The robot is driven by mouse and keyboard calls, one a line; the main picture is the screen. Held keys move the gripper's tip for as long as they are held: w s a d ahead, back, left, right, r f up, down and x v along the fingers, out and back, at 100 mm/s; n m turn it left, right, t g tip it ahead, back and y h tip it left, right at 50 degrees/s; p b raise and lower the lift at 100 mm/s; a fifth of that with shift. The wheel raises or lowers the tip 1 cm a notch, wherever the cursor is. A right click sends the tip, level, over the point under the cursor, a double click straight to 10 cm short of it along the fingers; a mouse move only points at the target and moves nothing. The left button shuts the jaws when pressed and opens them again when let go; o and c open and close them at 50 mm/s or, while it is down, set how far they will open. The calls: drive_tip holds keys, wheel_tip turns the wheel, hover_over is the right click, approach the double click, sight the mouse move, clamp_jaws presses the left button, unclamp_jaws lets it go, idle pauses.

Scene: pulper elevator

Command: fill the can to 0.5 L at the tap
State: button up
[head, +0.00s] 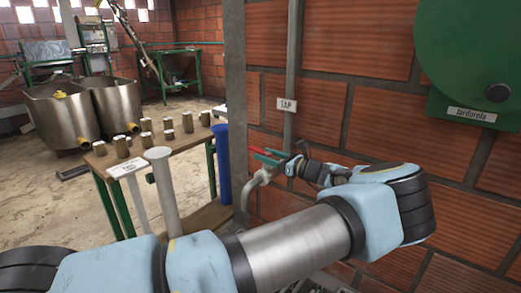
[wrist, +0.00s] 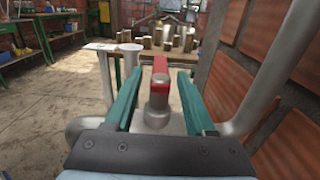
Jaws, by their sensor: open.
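The tap (head: 257,183) is a grey metal pipe fitting with a downturned spout, low on the brick wall beside the "TAP" label (head: 286,105). I cannot make out a can under the spout; my arm covers much of that area.
A wooden table (head: 194,139) with several small metal cylinders (head: 121,147) stands left of the tap. A white tube (head: 164,190) and a blue tube (head: 222,163) stand beside it. Metal tanks (head: 62,119) are farther back. A green machine (head: 470,60) hangs on the wall at right.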

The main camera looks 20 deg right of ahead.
drive_tip(key=shift+p+x, duration=0.3)
drive_tip(key=shift+x, duration=0.95)
drive_tip(key=shift+c, duration=0.3)
clamp_jaws()
